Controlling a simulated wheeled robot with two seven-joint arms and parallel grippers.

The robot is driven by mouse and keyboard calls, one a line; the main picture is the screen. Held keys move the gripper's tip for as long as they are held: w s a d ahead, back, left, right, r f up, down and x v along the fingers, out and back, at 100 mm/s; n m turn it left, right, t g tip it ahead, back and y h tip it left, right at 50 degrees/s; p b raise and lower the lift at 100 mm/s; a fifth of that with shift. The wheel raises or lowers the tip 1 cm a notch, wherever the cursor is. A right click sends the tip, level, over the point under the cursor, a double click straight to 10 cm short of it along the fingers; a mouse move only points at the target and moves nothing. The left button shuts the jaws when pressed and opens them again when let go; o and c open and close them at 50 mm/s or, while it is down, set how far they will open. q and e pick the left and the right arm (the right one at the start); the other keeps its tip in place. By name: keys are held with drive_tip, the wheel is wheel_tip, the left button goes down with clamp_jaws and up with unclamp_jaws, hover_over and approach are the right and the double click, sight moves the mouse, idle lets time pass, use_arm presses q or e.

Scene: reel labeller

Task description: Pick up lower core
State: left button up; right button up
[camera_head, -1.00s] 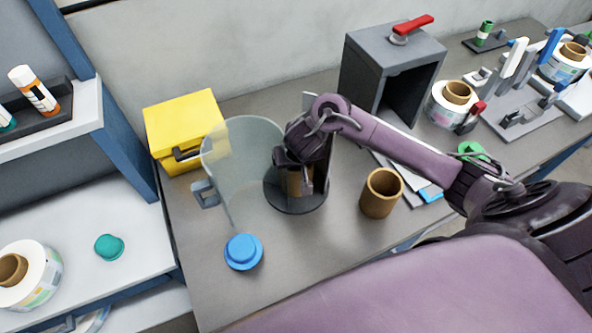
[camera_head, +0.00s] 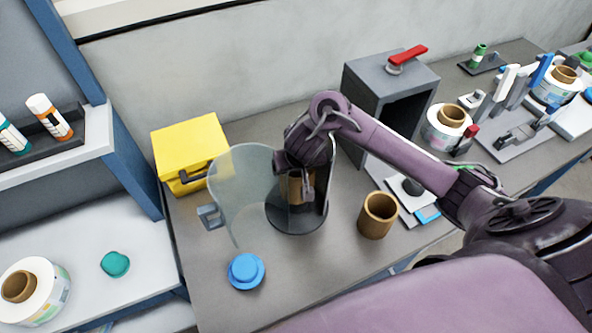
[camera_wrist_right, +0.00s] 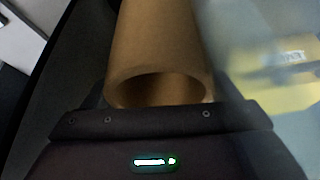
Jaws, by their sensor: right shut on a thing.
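A brown cardboard core (camera_head: 297,187) stands on a dark round base (camera_head: 297,218), inside a holder with a clear curved shield (camera_head: 240,185) on its left. My right gripper (camera_head: 303,168) is over the holder, shut on this core, and partly hides it. In the right wrist view the core (camera_wrist_right: 160,60) fills the space ahead of the gripper, its open end facing the camera. A second brown core (camera_head: 378,215) stands upright on the table to the right. My left gripper is not in view.
A yellow box (camera_head: 190,148) stands behind the shield. A blue knob (camera_head: 245,271) lies in front. A grey box with a red handle (camera_head: 392,85) stands behind the arm. Label reels (camera_head: 447,127) stand at right, and a blue-framed shelf (camera_head: 135,165) borders the left.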

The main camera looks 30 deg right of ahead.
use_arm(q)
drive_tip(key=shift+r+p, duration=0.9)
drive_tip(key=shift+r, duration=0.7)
use_arm(e)
wheel_tip(320, 180, up, 12)
